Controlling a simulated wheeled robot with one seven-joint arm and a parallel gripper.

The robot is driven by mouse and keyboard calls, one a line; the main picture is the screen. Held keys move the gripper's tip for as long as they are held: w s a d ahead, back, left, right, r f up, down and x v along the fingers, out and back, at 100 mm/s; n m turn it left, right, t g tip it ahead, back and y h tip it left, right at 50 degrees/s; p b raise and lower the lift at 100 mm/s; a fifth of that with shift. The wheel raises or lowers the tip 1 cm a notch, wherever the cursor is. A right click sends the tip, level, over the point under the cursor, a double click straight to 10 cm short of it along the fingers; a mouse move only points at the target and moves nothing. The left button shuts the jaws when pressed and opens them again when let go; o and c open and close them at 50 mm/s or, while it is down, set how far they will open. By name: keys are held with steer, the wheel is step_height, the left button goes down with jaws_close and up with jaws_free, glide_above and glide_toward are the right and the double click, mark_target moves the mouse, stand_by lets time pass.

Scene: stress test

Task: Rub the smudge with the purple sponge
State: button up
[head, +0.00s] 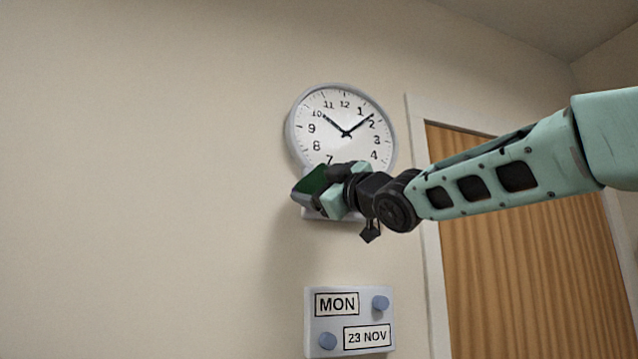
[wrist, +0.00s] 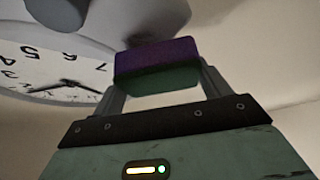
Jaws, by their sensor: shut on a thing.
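My gripper (head: 322,190) is raised at the wall, in front of the lower part of the wall clock (head: 342,130). In the wrist view its two fingers (wrist: 160,78) are shut on the sponge (wrist: 155,58), which is purple on one face and dark green on the other. In the head view the arm and gripper hide most of the sponge; I cannot tell whether it touches anything. No smudge can be made out in either view.
A pale fixture (head: 318,213) shows partly behind my gripper, under the clock. A calendar board (head: 348,322) with two blue-grey knobs hangs lower down. A wooden door (head: 520,270) with a white frame is at right. The wall at left is bare.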

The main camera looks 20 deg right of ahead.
steer(key=shift+w, duration=0.75)
steer(key=shift+s+d+r+p, duration=0.15)
steer(key=shift+d+p, duration=0.85)
steer(key=shift+d, duration=1)
steer(key=shift+w, duration=0.2)
steer(key=shift+a, duration=0.1)
steer(key=shift+a+f+b, duration=0.15)
steer(key=shift+a+b, duration=0.25)
steer(key=shift+a, duration=0.15)
steer(key=shift+a+f+b, duration=0.15)
steer(key=shift+a+b, duration=0.25)
steer(key=shift+a, duration=0.1)
steer(key=shift+w+a+r+b, duration=0.1)
steer(key=shift+a+b, duration=0.3)
steer(key=shift+a, duration=0.5)
